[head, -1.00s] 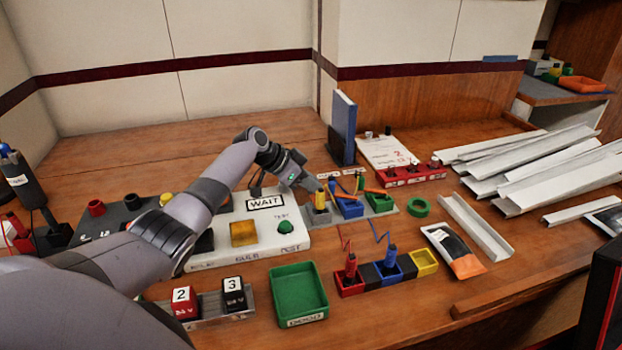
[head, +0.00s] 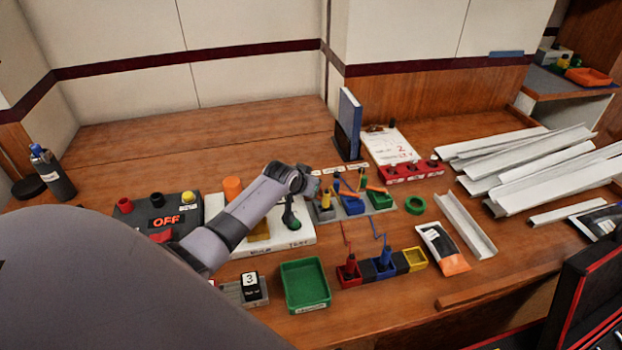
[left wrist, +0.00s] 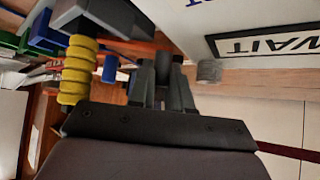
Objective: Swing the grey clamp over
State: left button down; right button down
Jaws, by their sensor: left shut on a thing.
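My left gripper (left wrist: 163,75) is shut on a small dark grey piece, most likely the grey clamp (left wrist: 163,60). The piece is mostly hidden between the fingers and its shape is unclear. My right gripper is in neither view.
A green tray (head: 304,284), a plug row (head: 383,267) and a black block (head: 250,284) stand in front. White channels (head: 535,160) lie at right.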

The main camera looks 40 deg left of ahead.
pick_arm(q)
jog(key=shift+s+d+r+n+y, duration=0.1)
jog(key=shift+s+n+y, duration=0.15)
jog(key=shift+n+y, duration=0.6)
jog(key=shift+n, duration=0.25)
jog(key=c, duration=1.1)
grip_release()
jog(key=shift+o, duration=0.2)
jog(key=shift+s, duration=0.15)
jog(key=shift+v, duration=3.45)
jog(key=shift+r, duration=0.1)
